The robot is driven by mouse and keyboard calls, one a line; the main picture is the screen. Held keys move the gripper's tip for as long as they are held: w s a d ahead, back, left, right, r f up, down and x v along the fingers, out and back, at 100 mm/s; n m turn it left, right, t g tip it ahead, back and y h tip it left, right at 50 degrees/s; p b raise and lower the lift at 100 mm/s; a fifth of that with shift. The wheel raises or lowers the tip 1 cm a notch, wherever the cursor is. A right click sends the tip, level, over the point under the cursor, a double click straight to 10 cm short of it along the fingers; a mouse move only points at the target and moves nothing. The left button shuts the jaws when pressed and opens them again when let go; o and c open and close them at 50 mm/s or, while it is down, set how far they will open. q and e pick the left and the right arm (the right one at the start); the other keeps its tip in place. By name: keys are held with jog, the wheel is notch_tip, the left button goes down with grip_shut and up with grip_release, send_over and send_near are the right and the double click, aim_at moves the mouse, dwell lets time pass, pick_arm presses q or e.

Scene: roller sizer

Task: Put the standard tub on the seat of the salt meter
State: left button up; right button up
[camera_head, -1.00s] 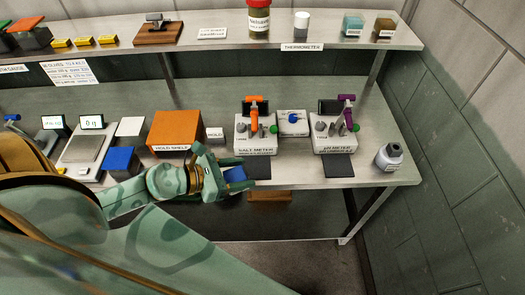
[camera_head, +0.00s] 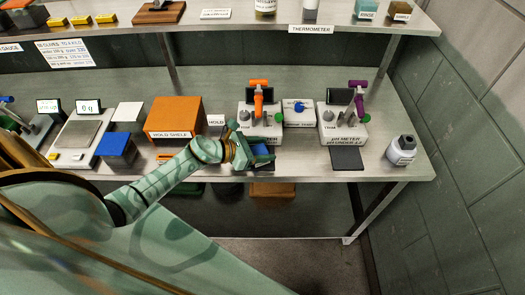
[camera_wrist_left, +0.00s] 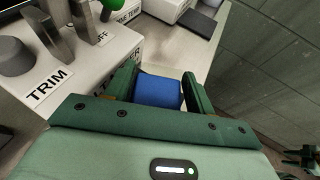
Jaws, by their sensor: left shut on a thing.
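The salt meter (camera_head: 258,124) is a white box with an orange clamp on the back of the bench. A dark seat pad (camera_head: 262,167) lies at its front, mostly hidden by my left gripper. My left gripper (camera_head: 255,156) is shut on a blue-topped tub (camera_head: 263,152), held over the pad area just in front of the meter. In the left wrist view the blue top (camera_wrist_left: 158,91) sits between both fingers, beside the meter's TRIM panel (camera_wrist_left: 60,80). Its underside is hidden, so I cannot tell whether it touches the pad. My right gripper is not in the head view.
The pH meter (camera_head: 342,128), its dark pad (camera_head: 347,161) and a white bottle (camera_head: 402,150) stand to the right. Bare bench (camera_head: 300,160) lies between the two pads.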

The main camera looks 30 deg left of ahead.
pick_arm(q)
jog(key=shift+f, duration=0.15)
jog(key=o, duration=0.7)
jog(key=shift+f, duration=0.1)
jog(key=shift+o, duration=0.2)
jog(key=shift+s+a+r, duration=0.15)
jog(key=shift+s+r, duration=0.05)
jog(key=shift+r, duration=0.05)
jog(key=v, duration=1.1)
jog(key=shift+s+a, duration=0.2)
jog(key=shift+s, duration=0.05)
